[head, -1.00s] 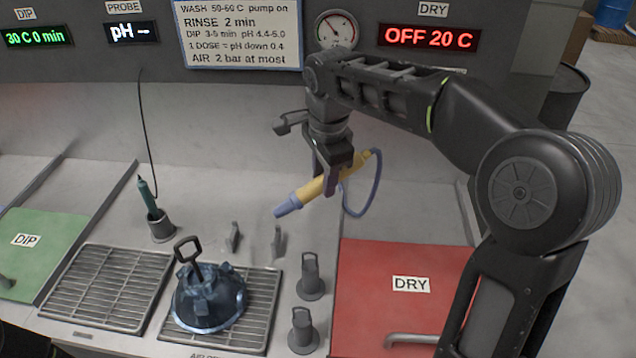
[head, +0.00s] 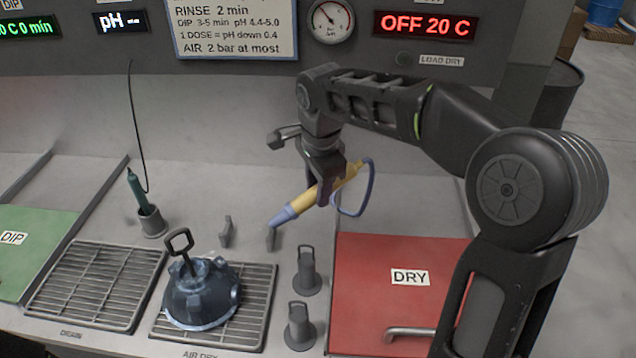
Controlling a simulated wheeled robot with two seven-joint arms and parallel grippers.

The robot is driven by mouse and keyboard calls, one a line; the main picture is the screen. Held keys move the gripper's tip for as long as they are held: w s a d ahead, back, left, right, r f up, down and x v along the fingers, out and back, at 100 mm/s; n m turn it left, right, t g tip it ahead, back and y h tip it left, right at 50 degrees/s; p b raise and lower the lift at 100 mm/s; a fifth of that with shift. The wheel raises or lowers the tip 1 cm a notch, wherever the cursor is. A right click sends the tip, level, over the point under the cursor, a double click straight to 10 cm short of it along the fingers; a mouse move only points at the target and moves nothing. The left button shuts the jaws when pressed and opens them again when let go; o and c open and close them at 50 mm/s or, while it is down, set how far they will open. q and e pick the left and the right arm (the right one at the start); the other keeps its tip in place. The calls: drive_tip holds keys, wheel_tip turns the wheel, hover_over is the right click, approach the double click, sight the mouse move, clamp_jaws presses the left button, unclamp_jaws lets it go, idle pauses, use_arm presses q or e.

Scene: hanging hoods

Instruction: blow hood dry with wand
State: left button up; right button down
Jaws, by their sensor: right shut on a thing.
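The hood (head: 203,294) is a dark dome with knobs and a black loop handle on top. It sits on the right-hand metal grate, labelled AIR DRY. The wand (head: 312,197) is yellow with a bluish nozzle and a blue hose looping at its right. My right gripper (head: 328,192) is shut on the wand and holds it above the counter, behind and to the right of the hood. The nozzle points down and left, apart from the hood, and overlaps a small grey bracket in the picture. My left gripper is not in view.
Two grey upright holders (head: 307,271) stand between the grate and the red DRY lid (head: 385,270). An empty grate (head: 97,285) and green DIP lid (head: 30,245) lie left. A green probe (head: 139,195) stands in a cup. A pressure gauge (head: 331,21) and a red OFF 20 C display (head: 426,26) are above.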

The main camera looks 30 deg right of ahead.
drive_tip(key=shift+f+b, duration=0.55)
drive_tip(key=shift+f, duration=0.6)
drive_tip(key=shift+s, duration=0.1)
drive_tip(key=shift+s+b, duration=0.65)
drive_tip(key=shift+s, duration=0.75)
wheel_tip(320, 180, up, 7)
drive_tip(key=p, duration=0.5)
